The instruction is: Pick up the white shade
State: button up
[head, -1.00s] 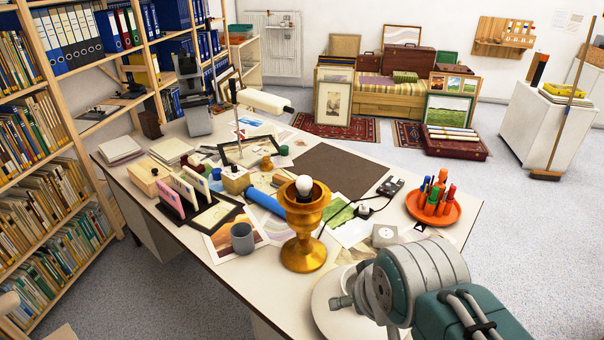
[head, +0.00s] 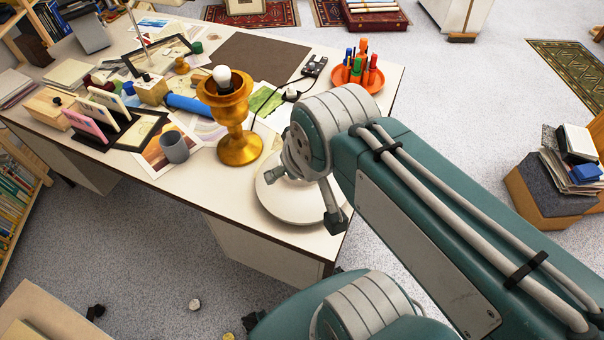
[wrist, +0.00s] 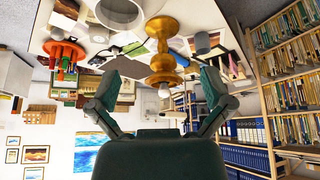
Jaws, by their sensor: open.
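The white shade (head: 285,203) is a broad, pale round piece at the near right corner of the desk. My arm and gripper hide part of it in the head view. In the wrist view, which is upside down, the shade (wrist: 121,9) is cut off by the top edge. My gripper (wrist: 158,76) is open and empty, its two fingers spread apart. In the head view it is partly hidden by my own wrist and is over or beside the shade; I cannot tell the height between them. A golden lamp base (head: 238,145) with a bare bulb stands left of the shade.
An orange dish of pens (head: 358,77) stands behind the shade. A grey cup (head: 174,147), prints, a blue roll (head: 192,104) and small frames crowd the desk (head: 215,192). A black cable lies behind the lamp base. The desk's front strip is clear.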

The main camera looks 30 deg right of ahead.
jog(key=w+d+f+g, duration=0.2)
jog(key=w+d, duration=0.1)
jog(key=w, duration=0.2)
jog(key=w+d+f+m+g, duration=0.1)
jog(key=w+d+f, duration=0.2)
jog(key=w, duration=0.3)
jog(key=w+d+f+g, duration=0.2)
jog(key=w+d+f, duration=0.1)
jog(key=w+d, duration=0.2)
jog(key=shift+w+g, duration=0.3)
jog(key=shift+w, duration=0.05)
jog(key=shift+w+d+f, duration=0.1)
jog(key=shift+f, duration=0.05)
notch_tip(320, 180, down, 5)
jog(key=shift+f, duration=0.15)
jog(key=shift+a+f, duration=0.2)
jog(key=shift+f, duration=1.15)
jog(key=shift+a+f, duration=0.15)
jog(key=shift+f, duration=1.2)
jog(key=c, duration=1.3)
